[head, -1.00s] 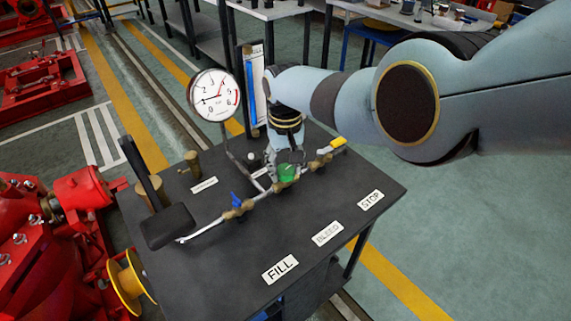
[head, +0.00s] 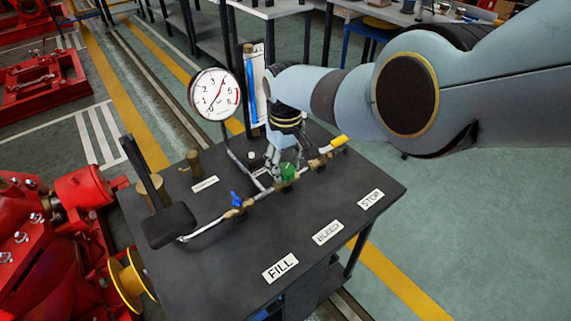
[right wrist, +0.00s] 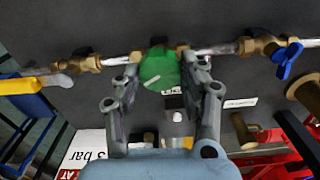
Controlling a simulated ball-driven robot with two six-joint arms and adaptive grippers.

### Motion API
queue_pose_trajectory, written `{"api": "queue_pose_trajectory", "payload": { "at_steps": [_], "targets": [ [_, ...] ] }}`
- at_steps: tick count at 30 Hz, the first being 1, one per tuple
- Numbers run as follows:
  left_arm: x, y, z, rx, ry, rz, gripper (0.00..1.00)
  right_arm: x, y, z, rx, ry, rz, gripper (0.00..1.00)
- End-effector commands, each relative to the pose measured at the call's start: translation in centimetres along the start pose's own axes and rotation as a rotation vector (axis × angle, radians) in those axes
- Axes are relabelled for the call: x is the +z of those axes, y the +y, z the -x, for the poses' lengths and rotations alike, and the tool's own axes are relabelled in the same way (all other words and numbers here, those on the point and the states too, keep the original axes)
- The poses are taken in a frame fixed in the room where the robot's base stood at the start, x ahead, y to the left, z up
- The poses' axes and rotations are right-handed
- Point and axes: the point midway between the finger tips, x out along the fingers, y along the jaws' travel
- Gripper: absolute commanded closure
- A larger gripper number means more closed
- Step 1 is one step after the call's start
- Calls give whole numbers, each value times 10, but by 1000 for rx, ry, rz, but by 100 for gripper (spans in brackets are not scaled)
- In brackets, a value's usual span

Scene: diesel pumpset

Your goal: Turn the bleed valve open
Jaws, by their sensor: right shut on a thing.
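The bleed valve's round green handle (head: 287,173) sits on the middle of the pipe run on the dark bench top, in line with the BLEED label (head: 327,232). My right gripper (head: 286,163) comes down over it from above. In the right wrist view the fingers of the right gripper (right wrist: 161,76) are shut on the green handle (right wrist: 159,69), one on each side. A pale mark shows on the handle's face. The valve body is partly hidden under the handle and fingers. My left gripper is not in view.
A blue-handled valve (head: 237,201) and a yellow-handled valve (head: 338,141) flank the green one on the same pipe. A pressure gauge (head: 214,94) and a sight tube (head: 253,90) stand behind. A black pump lever (head: 145,170) is at left. The labelled front is clear.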

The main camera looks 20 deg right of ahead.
Motion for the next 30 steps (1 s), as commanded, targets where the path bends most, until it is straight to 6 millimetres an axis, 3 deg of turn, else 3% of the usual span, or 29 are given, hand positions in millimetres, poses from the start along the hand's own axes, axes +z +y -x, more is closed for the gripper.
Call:
{"api": "queue_pose_trajectory", "payload": {
  "at_steps": [3,4,9,22,30],
  "targets": [
    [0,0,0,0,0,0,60,-1,0,1,0,2,-1,90],
    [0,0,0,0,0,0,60,-1,0,1,0,2,-1,54],
    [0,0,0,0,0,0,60,0,0,0,0,1,-1,35],
    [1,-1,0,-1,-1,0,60,-2,0,8,0,3,-1,35],
    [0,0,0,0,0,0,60,-2,0,47,0,6,-1,35]
  ]
}}
